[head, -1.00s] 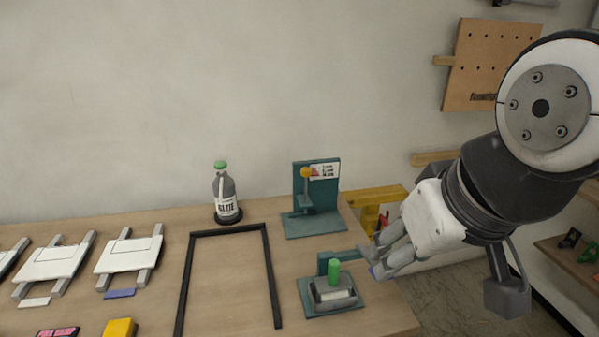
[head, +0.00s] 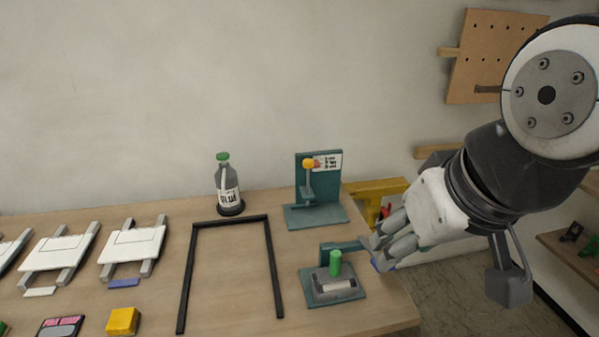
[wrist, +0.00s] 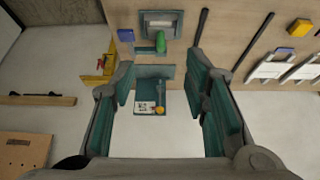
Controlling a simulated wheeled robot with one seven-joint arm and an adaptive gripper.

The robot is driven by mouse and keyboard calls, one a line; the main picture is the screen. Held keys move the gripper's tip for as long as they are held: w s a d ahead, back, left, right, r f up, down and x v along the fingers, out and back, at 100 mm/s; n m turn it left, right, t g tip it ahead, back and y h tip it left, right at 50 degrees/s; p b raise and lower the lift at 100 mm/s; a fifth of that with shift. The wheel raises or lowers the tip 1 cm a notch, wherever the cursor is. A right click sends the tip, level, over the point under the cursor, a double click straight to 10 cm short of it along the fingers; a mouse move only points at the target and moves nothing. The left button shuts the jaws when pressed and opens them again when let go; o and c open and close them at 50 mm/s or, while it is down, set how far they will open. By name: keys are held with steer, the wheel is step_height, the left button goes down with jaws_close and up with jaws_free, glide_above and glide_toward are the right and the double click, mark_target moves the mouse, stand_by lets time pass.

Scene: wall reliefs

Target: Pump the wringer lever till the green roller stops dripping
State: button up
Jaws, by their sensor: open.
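A green upright cylinder (head: 335,262) stands at a grey block-like tray (head: 335,284) on a teal base (head: 306,291), near the table's front right corner. A teal bar (head: 338,248) is behind it. I cannot tell which part is the wringer's lever, or whether anything drips. My gripper (head: 378,250) is to the right of the bar in the head view, its fingers partly overlapping. In the wrist view my gripper (wrist: 165,88) is open, nothing between its fingers; the green cylinder (wrist: 161,43) and grey tray (wrist: 159,17) lie beyond the fingertips.
A black frame (head: 189,270) lies flat, mostly empty inside. White panels (head: 132,244) and a yellow block (head: 122,321) are left. A blue block (wrist: 125,35) is by the table edge.

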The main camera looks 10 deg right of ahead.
stand_by(0.3)
jaws_close()
stand_by(1.1)
